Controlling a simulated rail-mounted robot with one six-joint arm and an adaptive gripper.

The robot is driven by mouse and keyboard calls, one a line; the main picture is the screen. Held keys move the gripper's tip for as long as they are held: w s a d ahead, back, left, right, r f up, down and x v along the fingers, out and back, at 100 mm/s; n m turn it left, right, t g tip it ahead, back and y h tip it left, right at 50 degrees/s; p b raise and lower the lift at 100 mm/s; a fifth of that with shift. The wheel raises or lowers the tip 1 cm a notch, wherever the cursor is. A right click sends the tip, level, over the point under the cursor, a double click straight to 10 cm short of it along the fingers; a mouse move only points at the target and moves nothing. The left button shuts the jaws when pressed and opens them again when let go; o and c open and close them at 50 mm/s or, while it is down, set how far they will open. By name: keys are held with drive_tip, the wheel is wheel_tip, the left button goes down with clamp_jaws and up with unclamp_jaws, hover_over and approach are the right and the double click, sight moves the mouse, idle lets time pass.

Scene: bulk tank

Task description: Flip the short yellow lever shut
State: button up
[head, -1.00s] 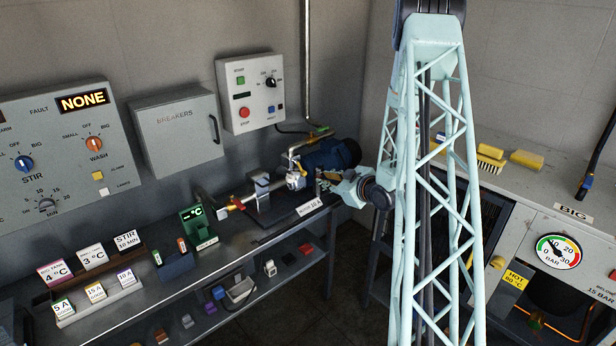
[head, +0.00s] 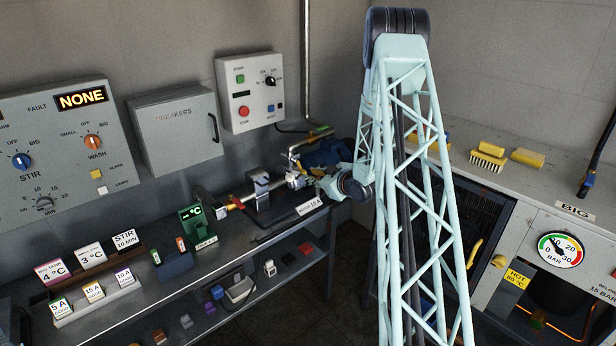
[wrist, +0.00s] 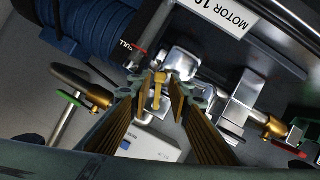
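The short yellow lever (wrist: 157,88) stands out from a shiny metal valve body (wrist: 181,62) in the wrist view. My gripper (wrist: 163,92) is open, with one ribbed finger on each side of the lever. I cannot tell whether either finger touches it. In the head view my gripper (head: 314,181) is at the pump fittings on the bench, right beside the valve. There the lever is too small and covered to make out clearly.
A blue motor (wrist: 90,30) lies close by.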

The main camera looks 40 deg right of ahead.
sight(300, 176)
drive_tip(key=shift+x, duration=1.7)
drive_tip(key=c, duration=0.6)
drive_tip(key=shift+o, duration=0.2)
drive_tip(key=shift+a+y, duration=0.15)
drive_tip(key=shift+y, duration=0.15)
drive_tip(key=shift+a+m+y+p, duration=0.4)
drive_tip(key=shift+m+p, duration=0.35)
drive_tip(key=shift+p, duration=0.15)
drive_tip(key=shift+a+m+y+p, duration=0.35)
drive_tip(key=shift+m+y+p, duration=0.05)
drive_tip(key=shift+m+p, duration=0.4)
drive_tip(key=shift+f, duration=0.15)
drive_tip(key=o, duration=0.6)
drive_tip(key=shift+c, duration=0.2)
drive_tip(key=shift+s, duration=0.1)
